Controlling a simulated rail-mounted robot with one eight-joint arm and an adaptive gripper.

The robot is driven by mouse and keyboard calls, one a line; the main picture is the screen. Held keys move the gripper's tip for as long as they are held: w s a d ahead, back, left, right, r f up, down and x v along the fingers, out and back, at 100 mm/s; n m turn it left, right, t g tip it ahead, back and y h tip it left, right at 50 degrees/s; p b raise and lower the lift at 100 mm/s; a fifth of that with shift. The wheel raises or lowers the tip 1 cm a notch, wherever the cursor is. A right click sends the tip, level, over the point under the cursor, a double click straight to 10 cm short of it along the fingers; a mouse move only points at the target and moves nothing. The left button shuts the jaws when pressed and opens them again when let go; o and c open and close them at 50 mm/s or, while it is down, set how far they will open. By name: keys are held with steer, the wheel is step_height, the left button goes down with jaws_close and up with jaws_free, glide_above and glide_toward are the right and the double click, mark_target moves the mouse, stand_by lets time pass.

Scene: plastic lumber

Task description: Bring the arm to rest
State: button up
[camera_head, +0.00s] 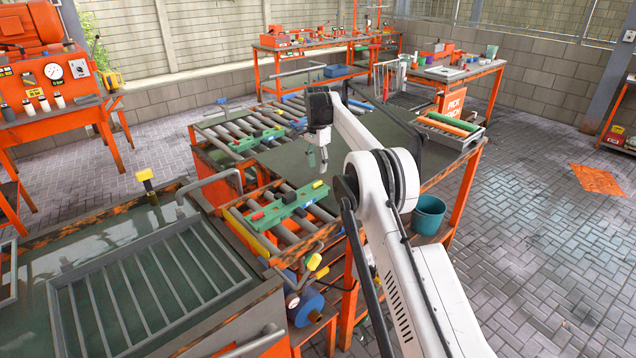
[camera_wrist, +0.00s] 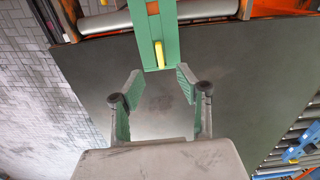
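My gripper (camera_wrist: 159,103) is open and empty. In the wrist view its two fingers stand apart with green pads, over a dark flat table top (camera_wrist: 90,75). In the head view my gripper (camera_head: 317,158) hangs from the white arm above the same dark table top (camera_head: 275,162), between two roller sections. A green bar (camera_wrist: 154,32) with a small yellow piece on it lies ahead of the fingertips in the wrist view, apart from them.
A green fixture (camera_head: 288,206) with red and black pieces lies on the near rollers. Another green fixture (camera_head: 257,139) lies on the far rollers. A tray (camera_head: 450,136) with green and orange bars is at right. A teal bucket (camera_head: 428,214) stands below.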

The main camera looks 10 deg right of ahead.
steer(key=s+r+n+t, duration=0.3)
steer(key=s+r+n, duration=0.3)
steer(key=s+r, duration=1.85)
steer(key=s+r+n+t, duration=0.1)
steer(key=s, duration=0.8)
steer(key=s+f+n+t, duration=0.1)
steer(key=s+f, duration=0.3)
steer(key=s, duration=0.4)
steer(key=s+f+n+t, duration=0.1)
steer(key=s+f, duration=0.3)
steer(key=s, duration=0.5)
steer(key=s+f+n+t+b, duration=0.1)
steer(key=s+f, duration=0.3)
steer(key=s, duration=0.5)
steer(key=shift+f+n, duration=0.2)
steer(key=shift+n, duration=0.5)
steer(key=shift+s, duration=0.1)
